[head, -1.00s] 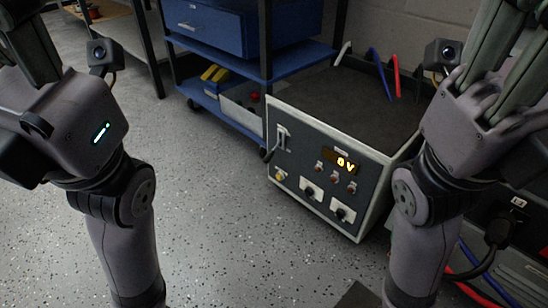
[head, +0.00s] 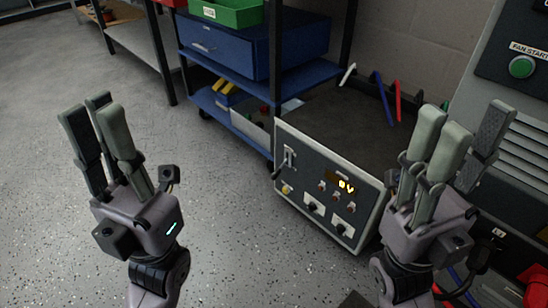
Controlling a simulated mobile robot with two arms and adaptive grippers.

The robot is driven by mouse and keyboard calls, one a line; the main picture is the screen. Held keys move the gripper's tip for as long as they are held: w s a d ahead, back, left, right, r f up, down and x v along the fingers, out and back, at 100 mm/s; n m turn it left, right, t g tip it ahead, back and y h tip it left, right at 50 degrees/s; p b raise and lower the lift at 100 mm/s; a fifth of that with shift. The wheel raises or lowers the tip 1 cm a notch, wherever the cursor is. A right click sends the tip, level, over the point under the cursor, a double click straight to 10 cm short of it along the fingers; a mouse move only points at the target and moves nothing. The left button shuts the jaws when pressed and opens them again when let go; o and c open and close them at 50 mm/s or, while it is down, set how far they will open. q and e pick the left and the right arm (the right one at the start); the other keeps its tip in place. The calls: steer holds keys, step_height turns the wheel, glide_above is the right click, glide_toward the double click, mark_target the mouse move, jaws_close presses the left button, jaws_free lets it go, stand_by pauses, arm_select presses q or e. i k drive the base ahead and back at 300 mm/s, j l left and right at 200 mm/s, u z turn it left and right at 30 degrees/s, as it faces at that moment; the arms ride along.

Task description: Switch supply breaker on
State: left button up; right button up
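The supply (head: 355,162) is a grey box with a dark front panel, standing on the floor right of centre. Its orange display (head: 345,186) seems to read 0 V. A pale upright switch (head: 289,157), which looks like the breaker, sits at the panel's upper left; its lever position is too small to tell. My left gripper (head: 92,118) is open and empty over the floor, well left of the supply. My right gripper (head: 462,125) is open and empty, in front of the supply's right side and hiding part of it.
A blue shelf cart (head: 262,78) with a green bin (head: 228,12) stands behind and left of the supply. Blue, red and white leads (head: 380,98) rise behind it. A grey cabinet with a green FAN START button (head: 521,67) stands at right. Floor at left is clear.

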mark_target(274, 176)
steer(key=i+j+z, duration=0.1)
steer(key=z, duration=0.3)
steer(key=j+z, duration=0.2)
steer(key=z, duration=0.15)
steer(key=i+j+z, duration=0.1)
steer(key=z, duration=0.3)
steer(key=j+z, duration=0.25)
steer(key=z, duration=0.15)
steer(key=j+z, duration=0.15)
steer(key=j, duration=0.55)
steer(key=k+j+z, duration=0.15)
steer(key=j, duration=0.6)
steer(key=j+z, duration=0.2)
steer(key=j, duration=0.5)
